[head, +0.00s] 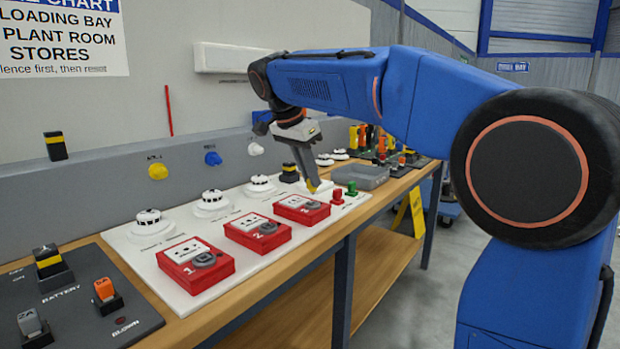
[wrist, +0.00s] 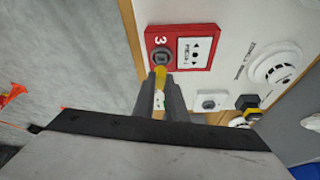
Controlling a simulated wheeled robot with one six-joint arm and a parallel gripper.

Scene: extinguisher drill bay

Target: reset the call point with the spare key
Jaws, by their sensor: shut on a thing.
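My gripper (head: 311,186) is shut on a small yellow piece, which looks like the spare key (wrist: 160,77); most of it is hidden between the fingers. The fingers point down over the far end of the white board. The red call point marked 3 (head: 302,209) lies close by in the head view. In the wrist view, call point 3 (wrist: 196,47) is just beyond the fingertips, and the yellow tip is close to its round grey lock (wrist: 161,57). I cannot tell whether they touch. Two more red call points, the middle one (head: 257,232) and the nearest one (head: 195,265), sit nearer.
White detectors (head: 212,203) line the back of the white board (head: 150,270). Red (head: 337,196) and green (head: 351,188) pieces stand near the board's far edge, before a grey tray (head: 361,176). A dark battery board (head: 80,300) with several blocks lies at left.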

